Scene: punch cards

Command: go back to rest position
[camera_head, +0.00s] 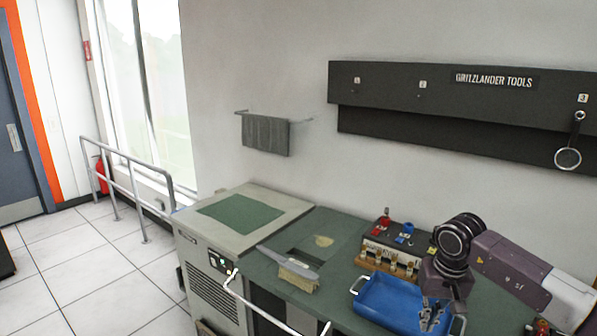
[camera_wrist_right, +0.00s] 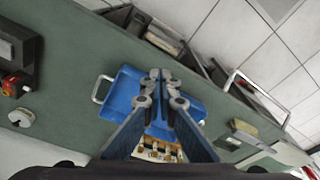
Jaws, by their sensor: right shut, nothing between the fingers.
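My right gripper (camera_head: 430,318) hangs at the lower right of the head view, in front of and above the blue tray (camera_head: 398,303). Its fingers also show in the right wrist view (camera_wrist_right: 160,78), closed together with nothing between them, over the blue tray (camera_wrist_right: 118,98). My right arm reaches in from the right edge of the head view. My left gripper is not in either view.
A green bench holds a brush (camera_head: 298,277) and a control box (camera_head: 398,240) with red and blue knobs. A grey cabinet (camera_head: 210,268) stands left. A magnifier (camera_head: 568,157) hangs on the dark tool board (camera_head: 440,105). Floor at left is mostly clear, with a railing (camera_head: 135,190).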

